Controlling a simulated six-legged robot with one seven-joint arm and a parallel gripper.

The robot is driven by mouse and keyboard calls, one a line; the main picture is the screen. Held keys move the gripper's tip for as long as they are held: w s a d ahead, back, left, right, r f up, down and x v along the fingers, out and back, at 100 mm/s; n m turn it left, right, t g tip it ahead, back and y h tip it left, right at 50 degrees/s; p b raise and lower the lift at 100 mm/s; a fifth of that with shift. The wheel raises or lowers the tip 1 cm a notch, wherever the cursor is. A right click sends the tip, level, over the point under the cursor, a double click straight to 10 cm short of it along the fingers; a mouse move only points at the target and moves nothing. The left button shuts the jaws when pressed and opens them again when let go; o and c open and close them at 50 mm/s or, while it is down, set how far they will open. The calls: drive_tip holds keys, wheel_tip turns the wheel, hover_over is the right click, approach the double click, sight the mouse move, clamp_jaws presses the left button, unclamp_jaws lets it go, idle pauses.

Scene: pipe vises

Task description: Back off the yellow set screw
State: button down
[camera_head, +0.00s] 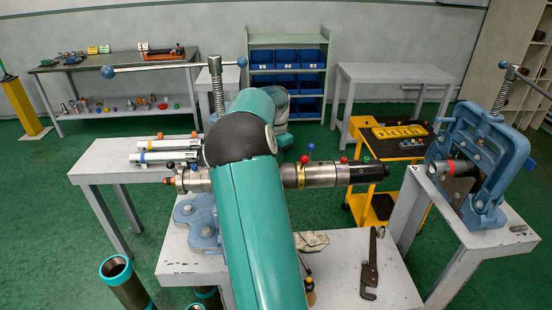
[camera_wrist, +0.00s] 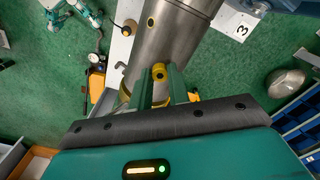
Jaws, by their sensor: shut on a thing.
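The yellow set screw (camera_wrist: 159,73) shows in the wrist view as a small yellow head with a dark centre, beside a steel cylinder (camera_wrist: 170,38). My gripper (camera_wrist: 161,84) has its two green fingers on either side of the screw, shut on it. In the head view my green arm hides the gripper, the screw and the middle of the tool. The steel tool (camera_head: 318,174) lies level across the left vise, with a brass ring and a black right end.
A blue vise (camera_head: 478,165) with a short pipe stands on the right bench. A yellow cart (camera_head: 361,209) stands behind. Open pipes (camera_head: 117,270) stand at front left.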

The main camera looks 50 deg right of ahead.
drive_tip(key=n, duration=0.3)
drive_tip(key=shift+n, duration=0.4)
drive_tip(key=n, duration=0.3)
drive_tip(key=shift+n, duration=0.3)
drive_tip(key=n, duration=0.3)
drive_tip(key=shift+n, duration=0.4)
drive_tip(key=n, duration=0.4)
drive_tip(key=shift+f, duration=0.1)
drive_tip(key=n, duration=0.6)
drive_tip(key=shift+a+f+n, duration=0.1)
drive_tip(key=shift+n, duration=0.3)
drive_tip(key=n, duration=0.6)
drive_tip(key=shift+s, duration=0.1)
